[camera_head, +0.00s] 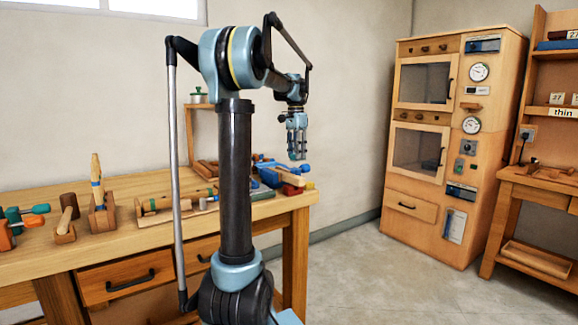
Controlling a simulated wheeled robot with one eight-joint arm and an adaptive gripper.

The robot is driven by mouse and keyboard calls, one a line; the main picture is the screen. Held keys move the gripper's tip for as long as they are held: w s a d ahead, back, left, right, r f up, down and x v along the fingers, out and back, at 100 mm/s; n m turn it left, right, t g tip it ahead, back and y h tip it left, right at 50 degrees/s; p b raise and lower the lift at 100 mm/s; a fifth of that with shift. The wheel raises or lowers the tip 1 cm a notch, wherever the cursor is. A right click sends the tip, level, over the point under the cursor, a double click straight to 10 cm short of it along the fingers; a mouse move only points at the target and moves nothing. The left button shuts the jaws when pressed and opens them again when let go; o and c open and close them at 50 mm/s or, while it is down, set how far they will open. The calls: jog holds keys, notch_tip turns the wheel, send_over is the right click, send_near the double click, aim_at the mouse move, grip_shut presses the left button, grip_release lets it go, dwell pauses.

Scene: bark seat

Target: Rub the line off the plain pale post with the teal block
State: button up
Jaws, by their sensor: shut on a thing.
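My gripper (297,150) hangs fingers down above the right end of the wooden bench. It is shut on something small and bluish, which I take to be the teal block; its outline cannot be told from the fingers. A pale wooden post (96,166) stands nearly upright in a wooden holder (102,215) at the left of the bench. It carries a blue band low down; I cannot tell whether this is the plain post or its line. My gripper is well to the right of it, and apart.
The bench (150,238) also bears a mallet (67,213), teal and orange tools at the far left, and a rack of rods (175,202). Blue and red tools (280,177) lie under my gripper. A wooden cabinet (455,140) stands right; floor between is clear.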

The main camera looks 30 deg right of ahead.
jog(key=shift+s+a+f, duration=0.1)
jog(key=shift+f, duration=1.1)
jog(key=shift+s+a+f, duration=0.1)
jog(key=shift+f, duration=1.1)
jog(key=shift+f, duration=0.55)
jog(key=shift+s+a+r, duration=0.1)
jog(key=shift+s+a, duration=0.05)
jog(key=shift+a, duration=1.3)
jog(key=shift+d, duration=0.15)
